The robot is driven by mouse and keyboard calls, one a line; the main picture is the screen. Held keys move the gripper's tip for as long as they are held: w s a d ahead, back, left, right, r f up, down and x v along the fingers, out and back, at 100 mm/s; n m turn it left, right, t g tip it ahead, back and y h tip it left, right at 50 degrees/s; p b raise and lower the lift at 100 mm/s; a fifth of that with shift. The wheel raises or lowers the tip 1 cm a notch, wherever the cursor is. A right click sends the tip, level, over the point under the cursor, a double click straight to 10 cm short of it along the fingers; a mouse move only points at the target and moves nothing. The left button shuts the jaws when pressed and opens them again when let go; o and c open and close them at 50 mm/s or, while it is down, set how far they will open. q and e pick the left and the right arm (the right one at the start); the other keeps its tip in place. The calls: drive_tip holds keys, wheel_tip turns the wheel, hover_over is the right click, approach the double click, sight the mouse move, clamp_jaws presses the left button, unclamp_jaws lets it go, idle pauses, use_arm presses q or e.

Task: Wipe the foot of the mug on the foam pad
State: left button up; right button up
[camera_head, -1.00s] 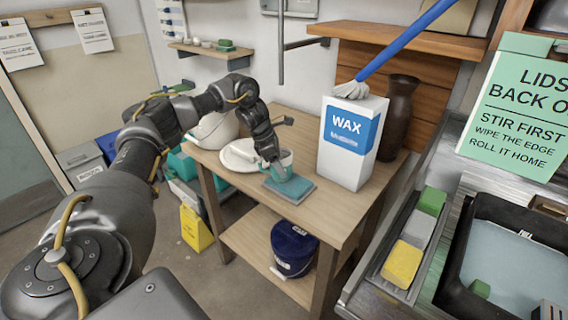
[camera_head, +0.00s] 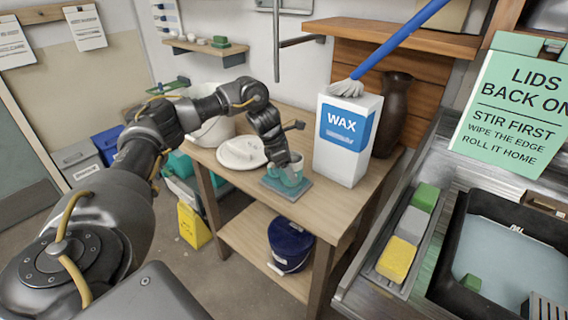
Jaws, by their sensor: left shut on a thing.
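A teal mug (camera_head: 284,178) is at the foam pad near the front edge of the wooden table. The flat teal-grey foam pad (camera_head: 297,194) lies on the table top, partly covered by the mug. My left gripper (camera_head: 291,167) comes down from above and is shut on the mug. The mug looks about upright, over or on the pad; I cannot tell whether its foot touches. My right gripper is not in view.
A white plate (camera_head: 241,153) lies left of the pad. A tall white WAX box (camera_head: 344,150) stands close on the right, with a blue-handled brush (camera_head: 400,38) above it. A dark vase (camera_head: 395,113) is behind. A sink basin (camera_head: 510,262) is at right.

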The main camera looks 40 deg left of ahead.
use_arm(q)
drive_tip(key=shift+d, duration=0.6)
drive_tip(key=shift+a, duration=0.1)
drive_tip(key=shift+a, duration=2.05)
drive_tip(key=shift+a+r+p, duration=0.1)
drive_tip(key=shift+a+p, duration=0.25)
drive_tip(key=shift+a, duration=1.05)
drive_tip(key=shift+d+p, duration=0.75)
drive_tip(key=shift+d, duration=2.8)
wheel_tip(320, 180, up, 7)
drive_tip(key=p, duration=0.5)
